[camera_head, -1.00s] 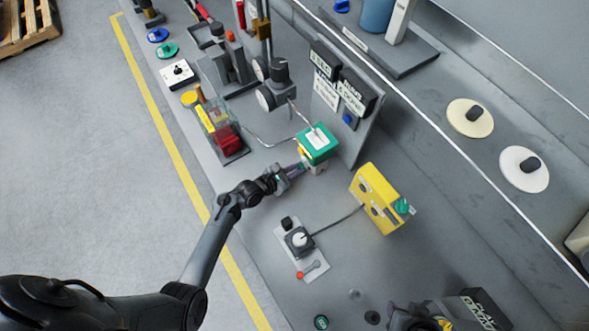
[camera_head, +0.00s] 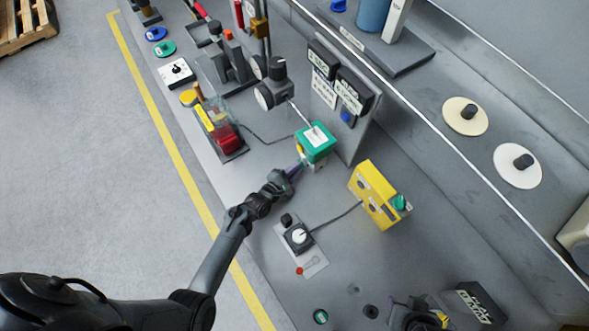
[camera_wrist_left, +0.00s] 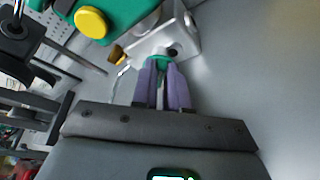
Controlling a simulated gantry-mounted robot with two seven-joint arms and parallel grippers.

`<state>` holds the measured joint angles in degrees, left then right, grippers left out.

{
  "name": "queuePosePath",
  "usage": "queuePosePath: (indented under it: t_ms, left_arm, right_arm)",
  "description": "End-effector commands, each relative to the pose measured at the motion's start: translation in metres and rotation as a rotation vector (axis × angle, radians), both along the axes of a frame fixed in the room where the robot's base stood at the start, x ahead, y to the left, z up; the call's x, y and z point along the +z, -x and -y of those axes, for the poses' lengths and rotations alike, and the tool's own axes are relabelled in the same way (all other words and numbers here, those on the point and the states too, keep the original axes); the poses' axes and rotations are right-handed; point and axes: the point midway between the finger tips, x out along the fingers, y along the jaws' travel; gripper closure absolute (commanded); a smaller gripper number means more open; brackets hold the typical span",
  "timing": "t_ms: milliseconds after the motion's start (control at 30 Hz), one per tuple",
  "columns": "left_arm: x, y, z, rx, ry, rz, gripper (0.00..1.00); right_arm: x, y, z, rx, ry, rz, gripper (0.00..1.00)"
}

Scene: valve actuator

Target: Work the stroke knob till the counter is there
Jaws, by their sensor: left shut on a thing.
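The valve actuator (camera_head: 316,143) has a green top with a white label and a pale metal body, seen near the middle of the head view. My left gripper (camera_head: 299,168) reaches its near side from the lower left. In the left wrist view, the purple fingers (camera_wrist_left: 161,66) are shut on a small green knob (camera_wrist_left: 159,58) at the metal body's face; they hide most of it. Two dark displays, an upper one (camera_head: 324,57) and a lower one (camera_head: 355,92), stand on a grey panel behind; their digits are too small to read.
A yellow box (camera_head: 374,191) with a green knob stands to the right. A white plate with a dial (camera_head: 298,237) lies in front, its cable running to the yellow box. A clear case with a red part (camera_head: 224,138) is to the left.

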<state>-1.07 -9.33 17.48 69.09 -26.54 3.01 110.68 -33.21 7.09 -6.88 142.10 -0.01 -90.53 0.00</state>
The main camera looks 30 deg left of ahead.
Motion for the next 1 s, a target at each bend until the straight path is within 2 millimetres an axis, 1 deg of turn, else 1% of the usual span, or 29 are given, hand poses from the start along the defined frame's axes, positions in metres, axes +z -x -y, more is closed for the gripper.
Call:
queuePosePath:
  t_ms: [533,567,700,733,1000]
  left_arm:
    - [-0.0013,0.0006,0.0006,0.000,-0.030,0.016,1.00]
    - [-0.0013,0.0006,0.0006,0.000,-0.030,0.016,0.85]
    - [-0.0012,0.0005,0.0004,0.000,-0.030,0.016,0.63]
    - [-0.0011,0.0005,0.0005,0.000,-0.030,0.016,0.61]
    - [-0.0007,0.0009,0.0003,-0.001,-0.030,0.016,0.61]
  right_arm:
    - [-0.0010,0.0001,-0.0004,-0.001,-0.001,0.000,0.57]
    - [-0.0010,0.0001,-0.0005,-0.002,-0.002,0.000,0.57]
    - [-0.0010,0.0001,-0.0009,-0.003,-0.004,-0.001,0.57]
    - [-0.0010,0.0001,-0.0010,-0.003,-0.004,-0.001,0.57]
    - [-0.0007,0.0001,-0.0016,-0.004,-0.007,-0.001,0.57]
